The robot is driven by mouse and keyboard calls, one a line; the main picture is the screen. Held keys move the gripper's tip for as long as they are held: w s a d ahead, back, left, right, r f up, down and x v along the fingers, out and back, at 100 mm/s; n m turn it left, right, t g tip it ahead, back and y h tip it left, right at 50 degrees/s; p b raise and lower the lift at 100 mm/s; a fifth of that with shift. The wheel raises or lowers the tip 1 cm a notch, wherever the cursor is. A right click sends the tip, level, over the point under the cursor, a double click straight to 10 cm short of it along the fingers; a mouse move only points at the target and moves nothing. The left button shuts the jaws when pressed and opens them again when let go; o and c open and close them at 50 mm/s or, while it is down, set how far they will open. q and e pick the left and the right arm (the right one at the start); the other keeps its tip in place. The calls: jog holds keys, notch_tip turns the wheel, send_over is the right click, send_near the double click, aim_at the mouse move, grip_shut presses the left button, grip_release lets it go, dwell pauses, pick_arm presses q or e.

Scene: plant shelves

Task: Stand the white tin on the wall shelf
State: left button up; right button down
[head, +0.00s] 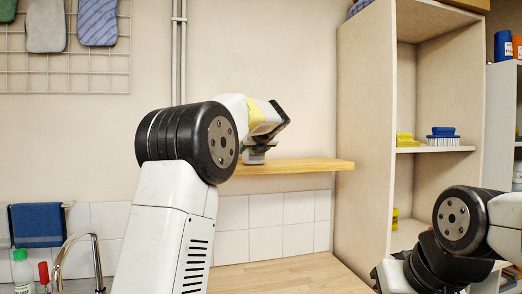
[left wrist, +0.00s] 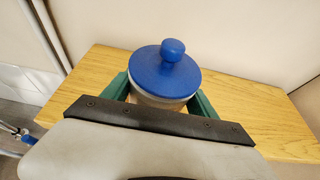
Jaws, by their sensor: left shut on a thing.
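The white tin (left wrist: 152,99) shows in the left wrist view as a pale body under a blue lid with a round knob (left wrist: 172,50). My left gripper (left wrist: 160,98) is shut on it, with one green finger at each side of the body. The wall shelf (left wrist: 108,62), a wooden board, lies below the tin; in the head view the shelf (head: 305,164) is fixed to the wall above white tiles. In the head view my left gripper (head: 256,155) is low over the shelf, and my arm mostly hides the tin. I cannot tell whether the tin's base touches the board.
A tall cabinet (head: 365,130) stands just right of the shelf, with a blue brush (head: 443,136) and yellow sponges (head: 405,140) inside. A wooden counter (head: 290,275) lies below. A tap (head: 75,245) and bottles are at lower left. The visible shelf top is otherwise clear.

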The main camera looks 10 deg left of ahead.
dwell(0.3)
pick_arm(q)
jog(key=o, duration=1.8)
jog(key=shift+f, duration=0.1)
jog(key=shift+c, duration=0.2)
